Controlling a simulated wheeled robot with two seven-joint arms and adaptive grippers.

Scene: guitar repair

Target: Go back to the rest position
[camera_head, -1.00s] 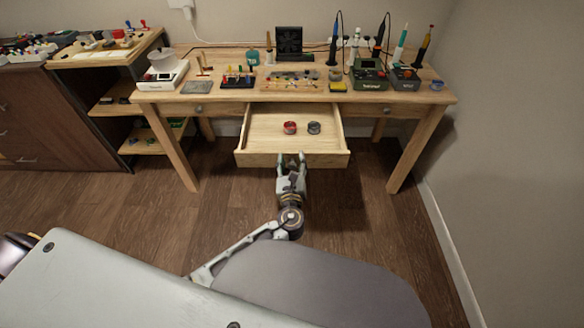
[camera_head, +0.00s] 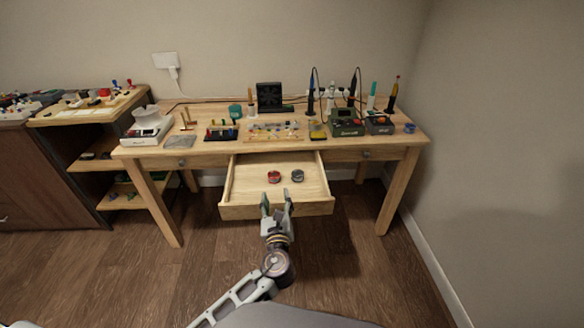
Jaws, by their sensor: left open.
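My left gripper (camera_head: 276,204) is open and empty. Its two fingers point at the front panel of the pulled-out drawer (camera_head: 245,211); I cannot tell whether they touch it. In the drawer lie a red round spool (camera_head: 274,177) and a dark grey round spool (camera_head: 298,176), side by side. My right gripper is not in view.
The wooden workbench (camera_head: 205,151) carries a scale (camera_head: 147,128), a black fan unit (camera_head: 269,97), soldering stations (camera_head: 345,122) and small parts. A shelf (camera_head: 92,116) stands at the left, a wall at the right. The floor (camera_head: 340,245) right of my arm is clear.

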